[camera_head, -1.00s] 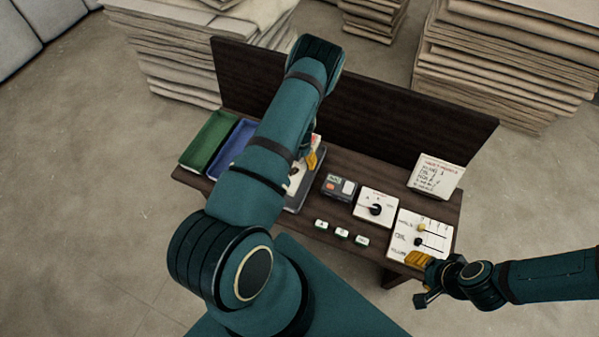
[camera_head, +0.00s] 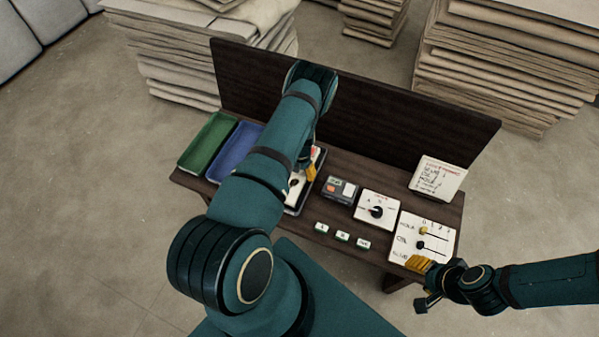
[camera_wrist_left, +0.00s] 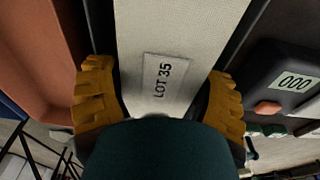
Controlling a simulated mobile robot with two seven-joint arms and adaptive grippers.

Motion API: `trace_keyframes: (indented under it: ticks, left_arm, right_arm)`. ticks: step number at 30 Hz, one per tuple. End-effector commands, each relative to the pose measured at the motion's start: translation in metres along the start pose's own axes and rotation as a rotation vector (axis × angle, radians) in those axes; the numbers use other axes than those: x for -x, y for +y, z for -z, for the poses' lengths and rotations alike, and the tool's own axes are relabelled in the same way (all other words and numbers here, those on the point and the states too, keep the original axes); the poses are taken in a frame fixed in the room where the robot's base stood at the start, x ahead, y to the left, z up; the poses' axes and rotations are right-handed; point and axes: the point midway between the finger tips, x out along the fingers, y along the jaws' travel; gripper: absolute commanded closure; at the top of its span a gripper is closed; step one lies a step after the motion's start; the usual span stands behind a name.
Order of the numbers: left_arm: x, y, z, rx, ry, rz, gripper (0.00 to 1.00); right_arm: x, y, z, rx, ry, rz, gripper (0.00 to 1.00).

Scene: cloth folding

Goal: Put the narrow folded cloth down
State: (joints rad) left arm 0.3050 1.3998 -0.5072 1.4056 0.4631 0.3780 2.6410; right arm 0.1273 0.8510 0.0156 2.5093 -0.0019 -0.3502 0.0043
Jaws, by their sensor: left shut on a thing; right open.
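The narrow folded cloth (camera_wrist_left: 180,25) is a whitish strip with a "LOT 35" label (camera_wrist_left: 166,85) in the left wrist view. It lies between the yellow fingers of my left gripper (camera_wrist_left: 160,105), which is shut on it. In the head view, my left gripper (camera_head: 309,173) is over the dark tray left of the small display box, and my arm hides most of the cloth. I cannot tell whether the cloth touches the surface below. My right gripper (camera_head: 422,284) is open and empty at the table's front right corner.
A green tray (camera_head: 206,144) and a blue tray (camera_head: 234,150) stand at the left; a reddish tray (camera_wrist_left: 35,60) shows in the wrist view. The display box (camera_head: 341,189), dial panel (camera_head: 377,208), slider panel (camera_head: 421,240), small buttons (camera_head: 342,236) and a written card (camera_head: 437,179) fill the right.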

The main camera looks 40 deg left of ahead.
Motion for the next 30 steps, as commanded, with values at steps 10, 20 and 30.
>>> trace_keyframes:
  ticks: [10, 20, 30]
  left_arm:
    - [-0.008, 0.0, -0.001, 0.0, 0.0, -0.001, 0.69]
    - [-0.012, 0.0, 0.001, 0.001, 0.003, 0.0, 0.0]
    - [-0.005, -0.001, 0.003, -0.001, 0.006, 0.002, 0.0]
  right_arm:
    - [-0.01, 0.004, 0.001, 0.001, 0.005, 0.0, 0.46]
    - [-0.012, 0.005, 0.002, 0.001, 0.006, 0.0, 0.46]
    - [-0.003, 0.001, 0.001, 0.0, 0.003, 0.0, 0.46]
